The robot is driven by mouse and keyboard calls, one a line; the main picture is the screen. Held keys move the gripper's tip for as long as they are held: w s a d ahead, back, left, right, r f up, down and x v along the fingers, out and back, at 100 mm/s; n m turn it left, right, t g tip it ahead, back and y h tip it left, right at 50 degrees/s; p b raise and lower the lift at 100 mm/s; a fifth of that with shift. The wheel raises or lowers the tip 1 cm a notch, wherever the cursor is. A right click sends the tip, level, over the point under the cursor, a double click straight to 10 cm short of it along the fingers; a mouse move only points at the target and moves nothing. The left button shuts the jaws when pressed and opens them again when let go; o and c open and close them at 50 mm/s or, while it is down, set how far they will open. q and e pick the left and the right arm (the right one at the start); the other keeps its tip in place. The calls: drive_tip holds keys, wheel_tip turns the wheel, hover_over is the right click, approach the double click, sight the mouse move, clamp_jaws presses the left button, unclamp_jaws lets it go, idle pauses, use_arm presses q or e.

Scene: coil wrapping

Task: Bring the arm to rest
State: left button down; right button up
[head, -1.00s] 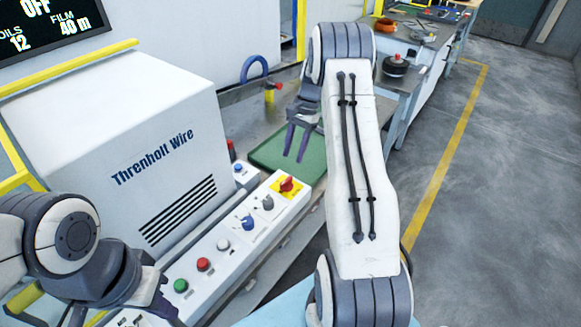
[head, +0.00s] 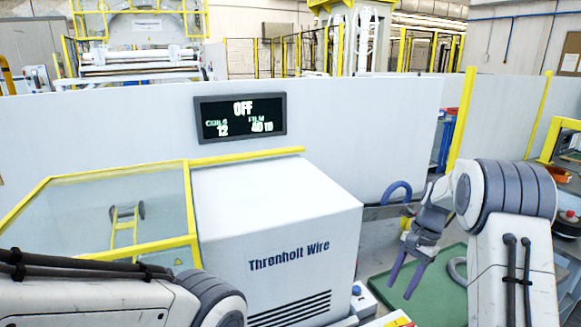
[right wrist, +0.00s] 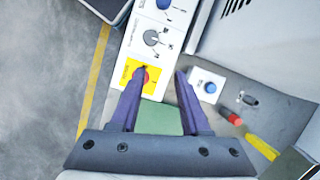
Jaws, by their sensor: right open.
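My right gripper (head: 400,287) hangs to the right of the white Threnholt Wire machine (head: 270,215). Its two purple-grey fingers are apart and empty, pointing down over the green mat (head: 440,280). In the right wrist view the open fingers (right wrist: 160,72) show nothing between them that they touch. A red switch on a yellow plate (right wrist: 146,80) lies below, near the left fingertip. My left arm (head: 110,300) crosses the lower left of the head view, and its gripper is out of the picture.
A blue hook-shaped part (head: 397,190) stands behind the right gripper. A blue button (right wrist: 210,87) sits beside the control panel (right wrist: 160,22). The wall display (head: 240,118) reads OFF. A yellow-framed clear guard (head: 120,215) covers the machine's left side.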

drive_tip(key=s+a+r+n+h, duration=0.1)
drive_tip(key=s+a+r+n, duration=0.2)
drive_tip(key=a, duration=0.4)
drive_tip(key=s+a+r+n, duration=0.2)
drive_tip(key=s+a+n, duration=0.2)
drive_tip(key=s+a, duration=0.25)
drive_tip(key=s+a+r+n+h, duration=0.1)
drive_tip(key=s+a+r+n, duration=0.15)
drive_tip(key=a, duration=0.55)
drive_tip(key=s+a+n+t, duration=0.1)
drive_tip(key=s+n, duration=0.3)
drive_tip(key=s, duration=0.4)
drive_tip(key=s+a+f+n, duration=0.1)
drive_tip(key=s+a+n, duration=0.1)
drive_tip(key=s+n, duration=0.3)
drive_tip(key=s, duration=0.4)
drive_tip(key=shift+a+t, duration=0.3)
drive_tip(key=shift+t, duration=0.1)
